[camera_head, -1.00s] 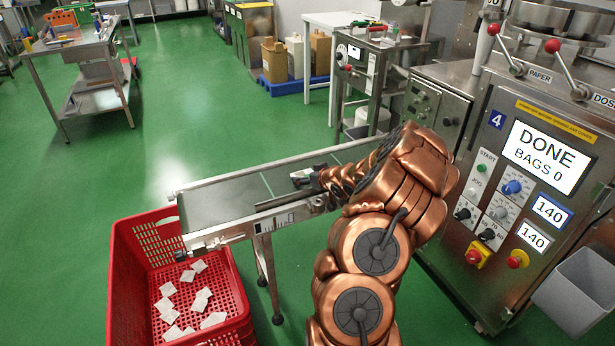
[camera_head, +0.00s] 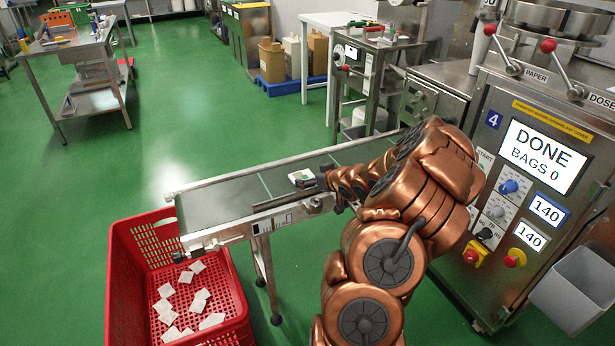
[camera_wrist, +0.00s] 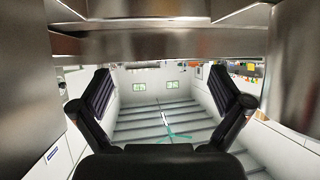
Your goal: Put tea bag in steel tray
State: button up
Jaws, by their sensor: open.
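Several white tea bags (camera_head: 199,300) lie loose in the red crate at the lower left of the head view. A small whitish piece with a green patch (camera_head: 302,175) shows over the conveyor belt, right beside my gripper (camera_head: 316,181); I cannot tell for sure whether it is a tea bag. My gripper is over the belt near its right side. In the wrist view my gripper (camera_wrist: 163,95) is open, with its dark fingers wide apart and nothing seen between them. I cannot make out a steel tray for certain.
The conveyor (camera_head: 222,203) ends above the red crate (camera_head: 124,290). The packing machine (camera_head: 480,120) on the right shows "DONE, BAGS 0". A grey bin (camera_head: 582,290) hangs on its side. A steel table (camera_head: 75,50) stands at the far left. Green floor between is clear.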

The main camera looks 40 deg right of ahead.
jog(key=v, duration=0.7)
jog(key=shift+p, duration=0.4)
jog(key=shift+s, duration=0.1)
